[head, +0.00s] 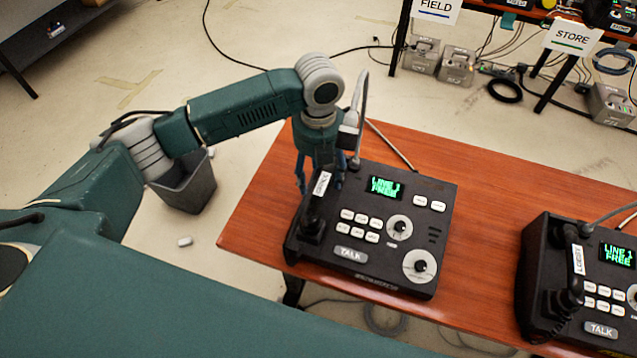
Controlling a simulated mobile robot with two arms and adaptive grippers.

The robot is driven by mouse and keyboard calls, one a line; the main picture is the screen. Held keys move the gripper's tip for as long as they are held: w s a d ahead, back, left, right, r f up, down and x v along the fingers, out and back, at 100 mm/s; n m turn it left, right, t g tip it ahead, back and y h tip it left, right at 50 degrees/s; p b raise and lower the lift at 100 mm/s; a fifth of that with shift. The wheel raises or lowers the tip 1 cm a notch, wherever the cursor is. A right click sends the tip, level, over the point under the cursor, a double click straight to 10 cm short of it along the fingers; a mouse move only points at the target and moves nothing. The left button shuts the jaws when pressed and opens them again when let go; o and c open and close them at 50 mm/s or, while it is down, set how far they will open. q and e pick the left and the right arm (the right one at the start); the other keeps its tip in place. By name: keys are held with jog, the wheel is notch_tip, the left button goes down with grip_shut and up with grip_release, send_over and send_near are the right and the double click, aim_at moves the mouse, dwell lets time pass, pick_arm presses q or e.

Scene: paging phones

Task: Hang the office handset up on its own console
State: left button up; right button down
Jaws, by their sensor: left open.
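The office console (385,272) is a black desk unit with a lit green display, white keys and a TALK button, on the wooden table. A black handset (315,212) with a white label, too small to read surely, lies lengthwise along its left side, apparently in the cradle. My left gripper (319,184) points down at the console's back left corner, its blue fingers open around or just above the handset's far end. The arm hides part of that end, so I cannot tell whether the fingers touch it. My right gripper is not in view.
A second console (600,275) with a handset labelled LOBBY (570,262) stands at the right. The wooden table (487,202) is bare between the consoles. A grey bin (188,185) stands on the floor left. FIELD (436,8) and STORE (573,37) signs hang behind.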

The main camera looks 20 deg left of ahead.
aim_at(318, 183)
pick_arm(q)
jog(key=shift+r+b, duration=0.35)
jog(key=shift+r, duration=1.65)
